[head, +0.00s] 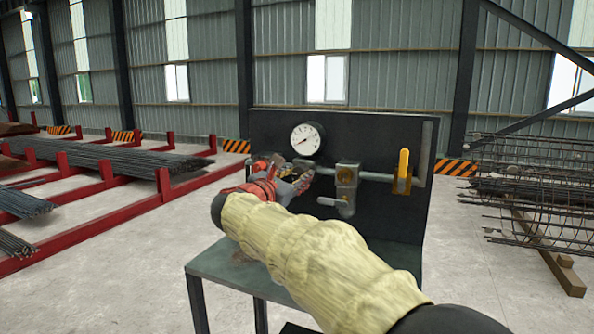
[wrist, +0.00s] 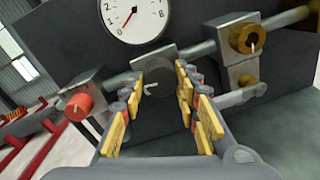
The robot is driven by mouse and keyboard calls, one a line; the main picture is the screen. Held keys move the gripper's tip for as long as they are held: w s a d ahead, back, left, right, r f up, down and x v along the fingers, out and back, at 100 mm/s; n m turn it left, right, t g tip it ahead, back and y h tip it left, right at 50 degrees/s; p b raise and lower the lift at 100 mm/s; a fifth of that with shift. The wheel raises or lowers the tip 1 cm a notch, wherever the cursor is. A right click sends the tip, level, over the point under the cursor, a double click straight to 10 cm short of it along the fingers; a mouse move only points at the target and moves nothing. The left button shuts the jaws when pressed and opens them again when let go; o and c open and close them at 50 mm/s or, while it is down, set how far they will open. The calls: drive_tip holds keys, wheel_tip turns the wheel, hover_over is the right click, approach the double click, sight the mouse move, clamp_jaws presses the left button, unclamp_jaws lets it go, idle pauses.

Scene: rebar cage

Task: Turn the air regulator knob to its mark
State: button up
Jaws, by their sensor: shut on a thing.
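The regulator knob (wrist: 154,60) is a dark grey round piece on the pipe just below the white gauge (wrist: 133,14) in the wrist view. My gripper (wrist: 158,76) has one finger on each side of this knob, shut on it. In the head view my gripper (head: 299,183) is at the panel below the gauge (head: 307,139), and my arm and gripper hide the knob. The gauge's red needle points low, close to the 0. I cannot make out a mark on the dark knob.
A red knob (wrist: 80,106) sits left and a brass ring fitting (wrist: 247,38) right. A green-grey bench (head: 215,262) stands below.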

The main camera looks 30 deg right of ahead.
drive_tip(key=shift+f+n+p, duration=0.15)
drive_tip(key=shift+n+p, duration=0.2)
drive_tip(key=shift+n, duration=0.25)
drive_tip(key=shift+f, duration=0.1)
drive_tip(key=o, duration=1.1)
drive_tip(key=shift+o, duration=0.3)
drive_tip(key=shift+a, duration=0.1)
drive_tip(key=v, duration=1.1)
drive_tip(key=shift+s+a, duration=0.2)
drive_tip(key=shift+a, duration=0.15)
